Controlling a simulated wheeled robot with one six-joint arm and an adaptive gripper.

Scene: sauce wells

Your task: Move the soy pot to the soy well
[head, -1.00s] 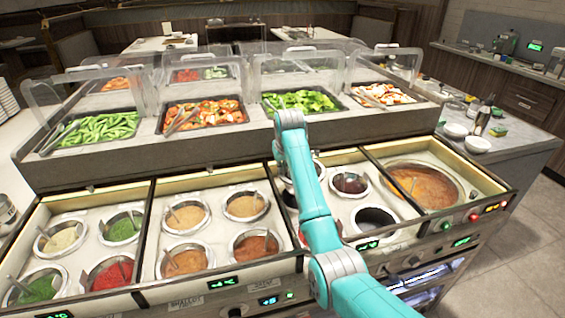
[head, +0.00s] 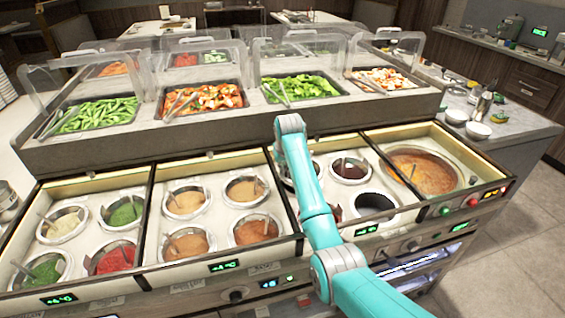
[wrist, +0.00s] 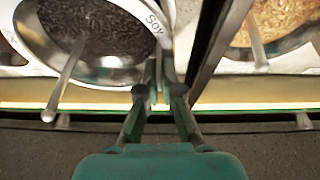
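The soy pot (wrist: 125,75), a metal pot with dark contents, a handled utensil and "Soy" on its rim, fills the upper left of the wrist view. My gripper (wrist: 160,85) looks shut on the pot's rim, with its fingers close together at the edge. In the head view my arm hides the gripper and most of that pot. I cannot tell whether the pot is lifted. An empty dark round well (head: 375,203) lies at the front right of the same counter section.
A pot of dark sauce (head: 350,169) sits behind the empty well. A divider (wrist: 218,45) separates the soy pot from a tan-sauce pot (wrist: 268,22). A large orange soup pot (head: 422,172) is at right. Salad trays with clear guards stand behind.

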